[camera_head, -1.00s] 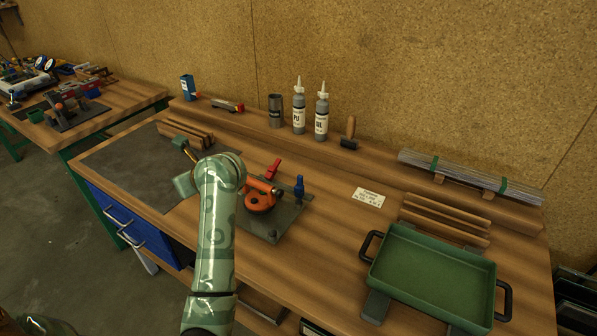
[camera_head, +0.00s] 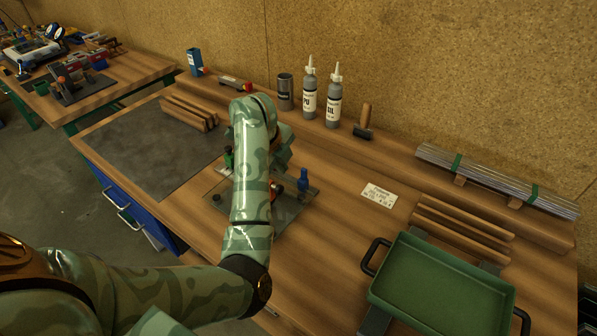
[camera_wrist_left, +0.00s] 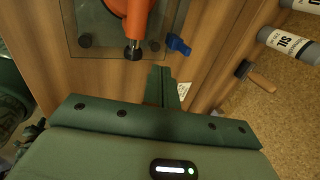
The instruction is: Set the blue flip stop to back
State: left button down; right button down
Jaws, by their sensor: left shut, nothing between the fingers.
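The blue flip stop (camera_head: 303,180) stands near the right edge of the dark fixture plate (camera_head: 291,208) and looks upright in the head view. It also shows in the left wrist view (camera_wrist_left: 179,45) at the plate's edge. My left gripper (camera_wrist_left: 164,76) is shut and empty in the wrist view, apart from the blue stop and a little below it in the picture. In the head view my left arm hides most of the fixture and the gripper's fingertips. An orange clamp part (camera_wrist_left: 133,15) on the plate shows in the wrist view. My right gripper is not in view.
A green tray (camera_head: 375,268) with black handles stands at the right.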

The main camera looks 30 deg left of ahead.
pick_arm(q)
jog(key=b, duration=0.3)
send_near(302, 180)
jog(key=f, duration=0.1)
jog(key=s+f, duration=0.1)
jog(key=f, duration=0.1)
jog(key=s+f, duration=0.1)
jog(key=shift+s+a+f, duration=0.15)
jog(key=shift+f, duration=0.15)
jog(key=w, duration=0.2)
jog(key=shift+w+r+b, duration=0.15)
jog(key=shift+w+b, duration=0.1)
jog(key=shift+b, duration=0.05)
jog(key=shift+w+d+r, duration=0.1)
jog(key=shift+w+d, duration=0.15)
jog(key=shift+w, duration=0.5)
